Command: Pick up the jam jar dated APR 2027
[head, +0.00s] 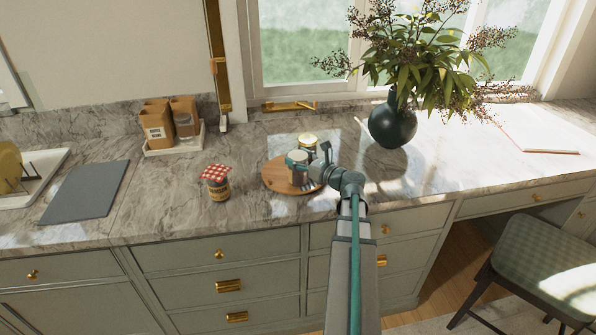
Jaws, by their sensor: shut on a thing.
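Two jars with plain lids are at a round wooden board (277,182): a front jar (296,166) and a back jar with a gold lid (307,139). A third jar with a red-and-white checked lid (216,183) stands on the counter left of the board. My gripper (311,168) reaches in from the right and is shut on the front jar, at its right side. The fingertips are partly hidden, and I cannot tell whether this jar touches the board. No date is readable on any jar.
A dark vase with leafy branches (393,125) stands right of the board. A tray with wooden canisters (174,145) is at the back left. A grey mat (84,191) lies at the left. A gold object (289,106) lies by the window. The counter in front of the canisters is clear.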

